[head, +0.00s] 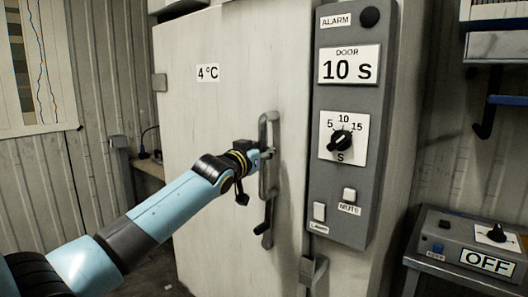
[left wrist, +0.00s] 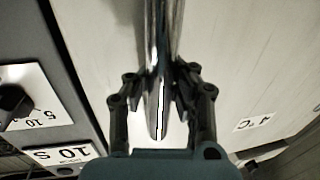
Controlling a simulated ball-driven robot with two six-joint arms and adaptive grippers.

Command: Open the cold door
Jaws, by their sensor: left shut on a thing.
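The cold door (head: 222,120) is a large pale panel with a "4 °C" label, standing shut as far as I can see in the head view. Its upright metal handle (head: 264,180) is near the door's right edge. My left gripper (head: 264,156) is at the handle's upper part. In the left wrist view the left gripper (left wrist: 160,105) has its fingers on both sides of the shiny handle bar (left wrist: 160,45), shut on it. The exact finger contact is partly hidden in the head view. My right gripper is not in view.
A grey control panel (head: 380,165) with a "DOOR 10 S" display and a dial stands just right of the handle. A box marked "OFF" (head: 487,262) sits on a stand at the lower right. A chart (head: 35,70) hangs at the left.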

